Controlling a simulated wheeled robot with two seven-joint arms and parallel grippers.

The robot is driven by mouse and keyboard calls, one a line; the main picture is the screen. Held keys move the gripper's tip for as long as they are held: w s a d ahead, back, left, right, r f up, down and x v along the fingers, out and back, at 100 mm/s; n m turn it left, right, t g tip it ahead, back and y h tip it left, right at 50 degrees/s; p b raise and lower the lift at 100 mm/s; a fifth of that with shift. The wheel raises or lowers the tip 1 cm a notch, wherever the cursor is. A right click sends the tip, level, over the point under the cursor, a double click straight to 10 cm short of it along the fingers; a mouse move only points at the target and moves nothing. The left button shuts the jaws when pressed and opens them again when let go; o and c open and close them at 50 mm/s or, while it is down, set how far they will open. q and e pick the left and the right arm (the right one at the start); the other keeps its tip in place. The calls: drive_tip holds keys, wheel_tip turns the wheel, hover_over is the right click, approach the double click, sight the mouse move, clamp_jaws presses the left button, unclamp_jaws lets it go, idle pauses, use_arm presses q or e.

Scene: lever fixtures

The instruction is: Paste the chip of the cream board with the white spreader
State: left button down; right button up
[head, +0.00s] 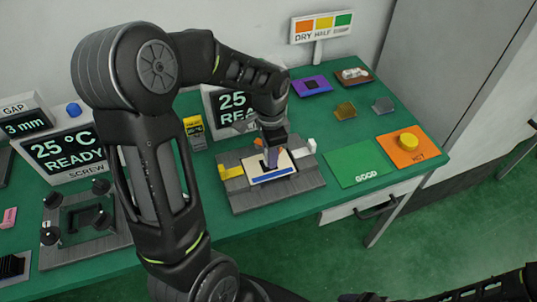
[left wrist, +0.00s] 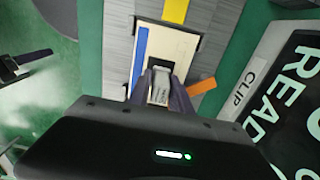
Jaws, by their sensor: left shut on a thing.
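The cream board (head: 286,163) with a blue stripe lies in the grey fixture (head: 308,186) at mid-table. It also shows in the left wrist view (left wrist: 181,48). My left gripper (head: 271,157) points down over the board, its fingertips close above or at its surface. In the left wrist view my left gripper (left wrist: 160,88) is shut on a small pale piece, which looks like the white spreader (left wrist: 161,90). Whether it touches the board cannot be told. My right gripper is not in view.
A READY display (head: 222,104) stands close behind. A green GOOD mat (head: 355,168) and an orange HOT mat (head: 391,152) with a yellow knob lie right.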

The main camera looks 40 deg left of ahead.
use_arm(q)
drive_tip(key=shift+w, duration=0.2)
drive_tip(key=shift+s, duration=0.1)
drive_tip(key=shift+s+a, duration=0.6)
drive_tip(key=shift+s, duration=0.2)
idle(0.3)
drive_tip(key=shift+w+d+f, duration=0.1)
drive_tip(key=shift+w+d, duration=0.55)
drive_tip(key=shift+d, duration=0.35)
drive_tip(key=shift+s, duration=0.1)
drive_tip(key=shift+s+a, duration=0.65)
drive_tip(key=shift+s, duration=0.15)
drive_tip(key=shift+w, duration=0.2)
